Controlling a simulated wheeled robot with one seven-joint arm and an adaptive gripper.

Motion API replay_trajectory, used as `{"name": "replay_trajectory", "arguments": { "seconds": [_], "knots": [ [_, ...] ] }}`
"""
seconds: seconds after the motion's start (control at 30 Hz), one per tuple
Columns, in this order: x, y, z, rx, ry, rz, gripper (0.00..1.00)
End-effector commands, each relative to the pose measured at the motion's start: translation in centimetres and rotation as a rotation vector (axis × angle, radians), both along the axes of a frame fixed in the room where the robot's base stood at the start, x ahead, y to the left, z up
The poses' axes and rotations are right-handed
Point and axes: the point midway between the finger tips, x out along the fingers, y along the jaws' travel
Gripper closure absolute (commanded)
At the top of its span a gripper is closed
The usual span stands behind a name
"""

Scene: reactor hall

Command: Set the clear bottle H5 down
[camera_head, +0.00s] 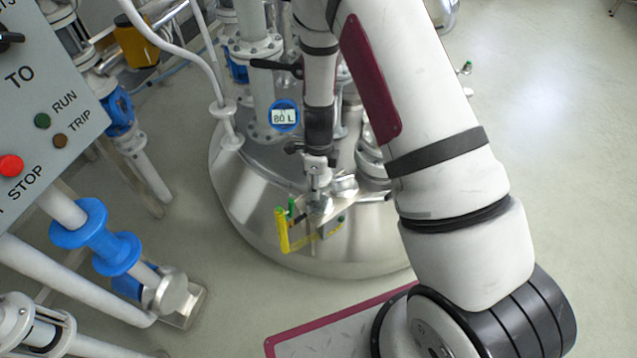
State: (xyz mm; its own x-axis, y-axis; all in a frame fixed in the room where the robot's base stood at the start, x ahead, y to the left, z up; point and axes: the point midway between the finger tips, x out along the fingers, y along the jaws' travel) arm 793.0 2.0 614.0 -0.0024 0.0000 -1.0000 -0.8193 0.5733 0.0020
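My arm reaches down from the top of the picture, and my gripper (318,196) points down at a small metal shelf (333,214) with yellow edging in front of the steel vessel. Something pale and glassy shows at the fingertips, but it is too small and blurred to tell whether it is the clear bottle H5 or whether the fingers are closed on it. Small green-topped items (291,206) stand at the shelf's left side, beside a yellow upright piece (282,231). No H5 label can be read.
The domed steel vessel (238,188) fills the middle, with pipes and a round blue-rimmed gauge reading 80 L (284,116) above the shelf. A control panel (40,95) with buttons and blue-flanged pipes (92,236) stand at the left. Open floor (560,130) lies to the right.

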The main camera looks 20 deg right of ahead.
Motion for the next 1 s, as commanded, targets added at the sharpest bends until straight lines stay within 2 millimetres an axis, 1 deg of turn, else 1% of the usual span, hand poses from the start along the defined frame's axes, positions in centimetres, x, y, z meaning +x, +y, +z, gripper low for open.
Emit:
{"name": "replay_trajectory", "arguments": {
  "seconds": [0.2,0.3,0.33,0.37,0.4,0.43,0.77,0.87,1.0],
  "knots": [
    [0.1,0.0,0.1,0.000,-0.002,0.000,1.00],
    [0.1,0.0,-0.2,0.000,-0.002,-0.001,1.00],
    [0.0,0.0,-0.3,0.000,-0.001,-0.001,0.52],
    [0.0,0.0,-0.2,0.000,-0.001,-0.001,0.45],
    [0.0,0.0,-0.2,0.000,-0.001,-0.001,0.36],
    [0.0,0.0,-0.2,0.000,-0.001,-0.001,0.34],
    [0.0,0.0,0.0,0.000,-0.001,0.000,0.34],
    [0.1,0.0,0.7,-0.001,-0.003,0.001,0.34],
    [0.1,0.0,3.1,-0.001,-0.004,0.001,0.34]
  ]
}}
